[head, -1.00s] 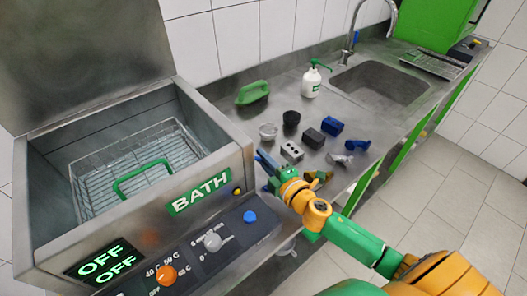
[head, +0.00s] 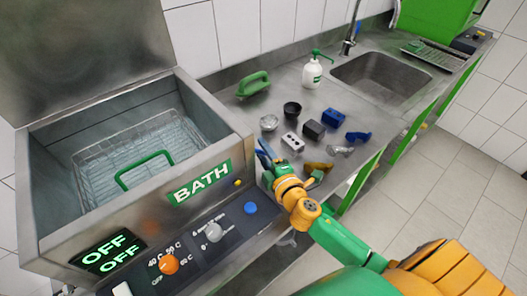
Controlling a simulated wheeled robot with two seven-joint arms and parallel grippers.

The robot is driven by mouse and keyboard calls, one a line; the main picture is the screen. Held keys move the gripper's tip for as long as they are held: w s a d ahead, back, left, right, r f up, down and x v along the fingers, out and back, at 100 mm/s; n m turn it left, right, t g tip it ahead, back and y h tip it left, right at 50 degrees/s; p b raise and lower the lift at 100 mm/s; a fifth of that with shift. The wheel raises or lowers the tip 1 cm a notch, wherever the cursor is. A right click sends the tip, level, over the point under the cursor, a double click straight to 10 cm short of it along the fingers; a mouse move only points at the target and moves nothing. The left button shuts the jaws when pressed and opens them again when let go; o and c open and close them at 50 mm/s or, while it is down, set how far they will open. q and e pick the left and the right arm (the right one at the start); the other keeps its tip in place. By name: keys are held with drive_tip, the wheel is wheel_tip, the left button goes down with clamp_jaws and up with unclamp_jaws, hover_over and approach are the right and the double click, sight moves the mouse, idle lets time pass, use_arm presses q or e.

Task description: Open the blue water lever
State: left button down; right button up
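A small blue part (head: 357,29) shows beside the sink faucet (head: 348,42) at the top; it looks like a lever, but it is too small to tell its position. My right gripper (head: 264,157) is by the right front corner of the bath, far from the faucet and nearer the loose parts on the counter. Its dark fingers point up and left, and their gap is unclear. No held thing shows. My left gripper is out of view.
The steel bath (head: 140,212) holds a wire basket with a green handle (head: 146,170). Its panel has a blue knob (head: 250,208), a grey knob (head: 213,232) and an orange knob (head: 168,264). Several loose parts, a white bottle (head: 312,72) and the sink (head: 382,76) are on the counter.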

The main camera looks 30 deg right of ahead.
drive_tip(key=s, duration=0.2)
drive_tip(key=s+b, duration=0.1)
drive_tip(key=s, duration=0.1)
drive_tip(key=s+r, duration=0.1)
drive_tip(key=s, duration=0.2)
drive_tip(key=shift+a, duration=0.15)
